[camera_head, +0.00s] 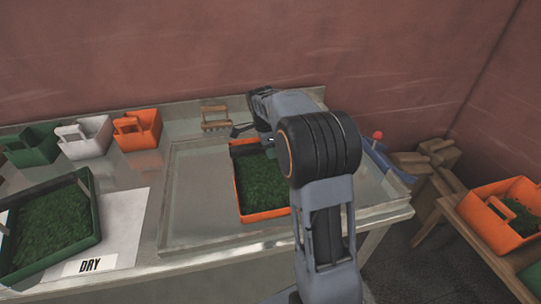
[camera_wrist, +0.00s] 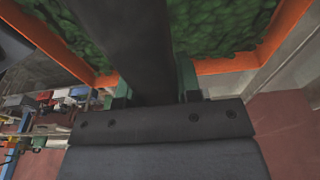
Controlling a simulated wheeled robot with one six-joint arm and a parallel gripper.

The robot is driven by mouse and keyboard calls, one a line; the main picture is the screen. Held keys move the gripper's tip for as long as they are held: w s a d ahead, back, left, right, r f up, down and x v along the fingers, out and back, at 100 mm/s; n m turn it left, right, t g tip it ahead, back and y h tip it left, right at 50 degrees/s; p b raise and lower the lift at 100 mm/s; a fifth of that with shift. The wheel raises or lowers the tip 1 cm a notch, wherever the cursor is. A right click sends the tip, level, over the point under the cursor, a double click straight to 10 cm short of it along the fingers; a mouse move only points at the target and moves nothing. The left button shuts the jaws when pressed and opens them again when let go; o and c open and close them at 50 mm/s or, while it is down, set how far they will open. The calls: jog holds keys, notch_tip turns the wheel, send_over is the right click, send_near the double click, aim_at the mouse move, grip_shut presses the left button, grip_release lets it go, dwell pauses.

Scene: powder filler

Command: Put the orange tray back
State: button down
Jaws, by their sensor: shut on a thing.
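The orange tray (camera_head: 238,200), filled with green leafy material, is in the middle of the worktop in the head view, partly behind my arm. Whether it rests on the surface or is slightly raised, I cannot tell. My gripper (camera_head: 262,143) is at the tray's far end, largely hidden by my arm. In the wrist view the tray's orange rim (camera_wrist: 225,66) and green filling lie on both sides of a dark bar that runs between the fingers of my gripper (camera_wrist: 152,90). My gripper is shut on this bar, which appears to be the tray's handle.
A green tray (camera_head: 95,235) sits at left on a white sheet marked DRY (camera_head: 88,265). Green, white and orange carriers (camera_head: 137,130) line the back left, beside a small wooden rack (camera_head: 215,117). Another orange carrier (camera_head: 485,222) stands on a wooden bench at right.

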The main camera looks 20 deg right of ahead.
jog(key=shift+w+f, duration=0.15)
jog(key=shift+f, duration=1.5)
jog(key=shift+f, duration=0.15)
jog(key=c, duration=0.8)
grip_release()
